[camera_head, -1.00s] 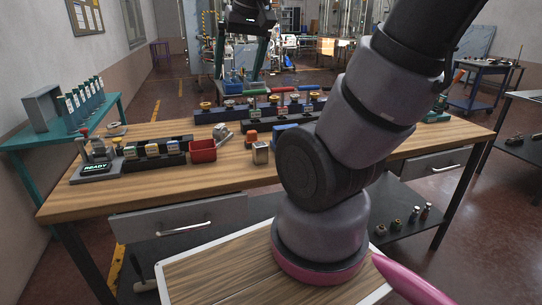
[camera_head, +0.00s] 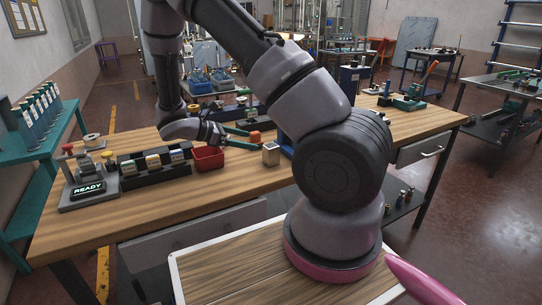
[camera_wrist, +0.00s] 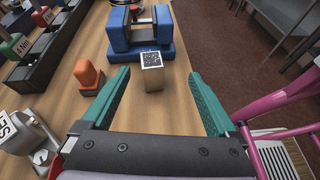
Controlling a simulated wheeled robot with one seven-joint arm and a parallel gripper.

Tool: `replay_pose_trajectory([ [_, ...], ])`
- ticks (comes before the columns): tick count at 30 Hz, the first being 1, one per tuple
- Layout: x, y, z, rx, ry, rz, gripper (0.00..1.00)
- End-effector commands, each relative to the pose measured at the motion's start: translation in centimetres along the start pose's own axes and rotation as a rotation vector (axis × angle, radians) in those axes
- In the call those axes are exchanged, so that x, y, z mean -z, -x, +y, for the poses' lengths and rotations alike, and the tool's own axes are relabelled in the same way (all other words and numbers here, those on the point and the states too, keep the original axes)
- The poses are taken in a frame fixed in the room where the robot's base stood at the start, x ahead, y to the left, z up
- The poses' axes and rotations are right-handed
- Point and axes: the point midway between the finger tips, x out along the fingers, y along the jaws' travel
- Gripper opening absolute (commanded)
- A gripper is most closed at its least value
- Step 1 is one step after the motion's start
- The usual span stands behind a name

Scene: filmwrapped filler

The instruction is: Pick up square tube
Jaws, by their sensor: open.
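The square tube (camera_head: 271,154) stands upright on the wooden bench, a short beige-metal block right of the red bin. In the wrist view the tube (camera_wrist: 153,78) shows its square top end, dark with a pale rim. My gripper (camera_head: 256,138) reaches from the left above the bench, its teal fingers pointing toward the tube. In the wrist view my gripper (camera_wrist: 158,73) is open and empty. The tube appears between and ahead of the two fingertips, with visible space on both sides. Whether the tips reach its depth I cannot tell.
A blue fixture (camera_wrist: 166,54) stands just behind the tube. An orange-topped piece (camera_wrist: 88,74) is left of it. The red bin (camera_head: 208,159) and a dark rack (camera_head: 150,170) lie further left. The bench front (camera_head: 215,195) is clear.

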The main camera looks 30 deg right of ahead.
Motion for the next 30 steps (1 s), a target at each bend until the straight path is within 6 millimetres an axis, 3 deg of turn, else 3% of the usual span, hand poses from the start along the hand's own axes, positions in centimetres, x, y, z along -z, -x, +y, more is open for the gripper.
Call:
replay_pose_trajectory([
  [3,1.8,-0.4,0.6,-0.053,0.082,-0.069,0.94],
  [7,2.5,-0.8,0.9,-0.078,0.118,-0.098,0.94],
  [30,1.3,-10.7,1.4,-0.077,0.121,-0.099,0.94],
])
